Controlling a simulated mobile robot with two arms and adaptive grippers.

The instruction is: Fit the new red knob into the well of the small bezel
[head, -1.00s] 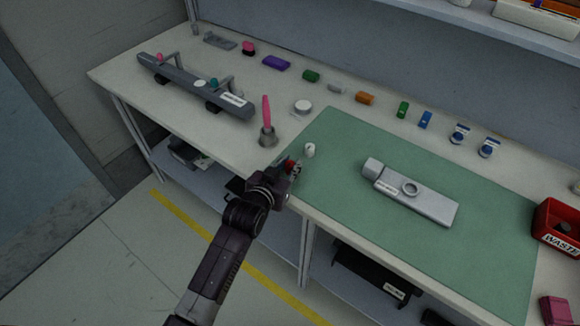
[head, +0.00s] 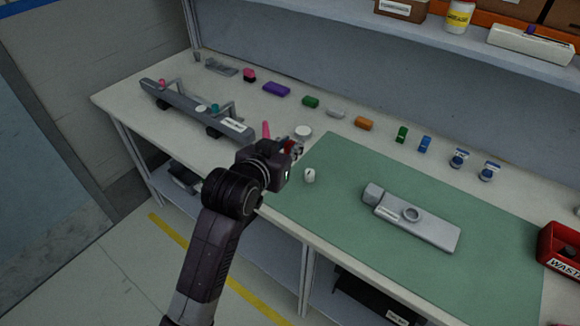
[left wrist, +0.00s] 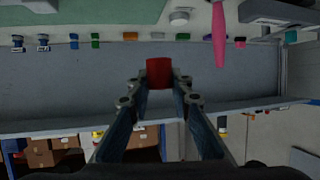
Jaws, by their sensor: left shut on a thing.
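My left gripper (head: 291,151) is shut on the red knob (left wrist: 159,72), which sits between the fingertips in the left wrist view. In the head view the red knob (head: 289,146) is mostly hidden by the gripper. The gripper is raised near the left edge of the green mat, apart from the module. The grey dashboard module (head: 438,231) lies on the mat to the right. A round ring-shaped bezel (head: 411,214) with a dark well is on its top. A raised block (head: 373,193) stands at its left end. My right gripper is out of view.
A small white knob (head: 309,175) stands on the green mat (head: 470,285) below the gripper. A grey rack (head: 195,108) is at the left. Several coloured pieces line the back of the table. A red waste bin (head: 562,248) is at the right. The mat around the module is clear.

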